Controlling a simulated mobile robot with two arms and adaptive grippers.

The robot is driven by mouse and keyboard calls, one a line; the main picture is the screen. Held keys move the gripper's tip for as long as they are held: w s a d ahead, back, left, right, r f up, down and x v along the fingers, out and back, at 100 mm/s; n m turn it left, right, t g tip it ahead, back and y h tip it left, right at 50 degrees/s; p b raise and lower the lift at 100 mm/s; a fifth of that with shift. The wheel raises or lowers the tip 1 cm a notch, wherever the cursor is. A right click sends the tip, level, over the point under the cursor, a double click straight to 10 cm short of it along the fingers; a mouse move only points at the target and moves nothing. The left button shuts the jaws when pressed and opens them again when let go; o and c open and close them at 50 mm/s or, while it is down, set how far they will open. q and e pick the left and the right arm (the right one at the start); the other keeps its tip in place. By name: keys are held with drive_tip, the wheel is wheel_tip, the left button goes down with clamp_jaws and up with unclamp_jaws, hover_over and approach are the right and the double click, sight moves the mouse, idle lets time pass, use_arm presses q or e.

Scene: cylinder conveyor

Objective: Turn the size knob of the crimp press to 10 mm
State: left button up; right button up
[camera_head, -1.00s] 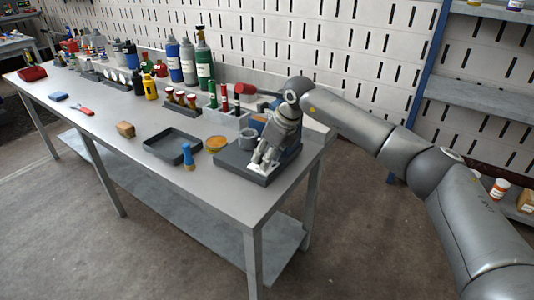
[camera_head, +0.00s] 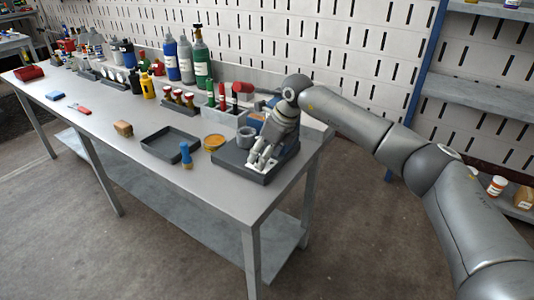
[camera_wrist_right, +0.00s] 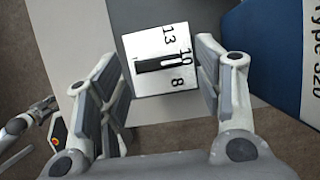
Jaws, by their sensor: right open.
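The crimp press (camera_head: 229,158) stands on a dark base at the near right end of the workbench. Its white size plate (camera_wrist_right: 150,44) shows in the right wrist view, marked 13, 10 and 8. The dark bar-shaped size knob (camera_wrist_right: 155,66) lies across the plate, its right end beside the 10. I cannot tell which end is the pointer. My right gripper (camera_wrist_right: 160,86) is open, with one finger on each side of the plate and a gap around the knob. In the head view my right gripper (camera_head: 262,161) points down over the press base.
Bottles stand along the back. A blue body marked "Type 320" (camera_wrist_right: 275,45) is close to the right finger.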

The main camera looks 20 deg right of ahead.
drive_tip(key=shift+s+d+r, duration=0.1)
drive_tip(key=shift+d+r, duration=0.05)
drive_tip(key=shift+r, duration=0.4)
drive_tip(key=s+d, duration=0.7)
drive_tip(key=s, duration=0.2)
drive_tip(key=shift+s+d, duration=0.15)
drive_tip(key=shift+s, duration=0.2)
